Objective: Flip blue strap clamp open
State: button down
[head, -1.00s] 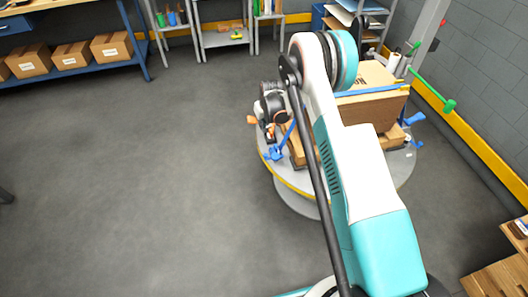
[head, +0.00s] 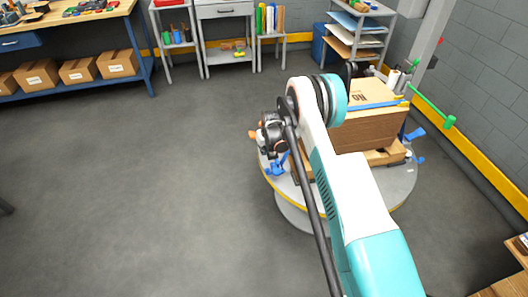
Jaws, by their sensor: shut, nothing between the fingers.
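A brown box (head: 362,131) stands on a wooden pallet (head: 385,157) on the round grey turntable (head: 398,188). A blue strap (head: 378,105) runs across the box top. A blue clamp (head: 278,166) sits at the pallet's left side, partly hidden by my arm. Another blue clamp (head: 415,134) is at the right side, with its lever sticking out. My gripper (head: 271,137), dark and small in view, is just above and left of the left clamp. It is shut and empty. Contact with the clamp cannot be told.
My arm hides the front middle of the turntable. A green-ended bar (head: 448,121) sticks out from the post at right. Shelves (head: 228,42) and a blue workbench (head: 100,20) line the back. The floor at left is clear.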

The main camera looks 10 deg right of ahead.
jog(key=d+b+x, duration=0.1)
jog(key=b+x, duration=0.2)
jog(key=x, duration=0.5)
jog(key=s+b, duration=0.1)
jog(key=s, duration=0.3)
jog(key=shift+a+f, duration=0.1)
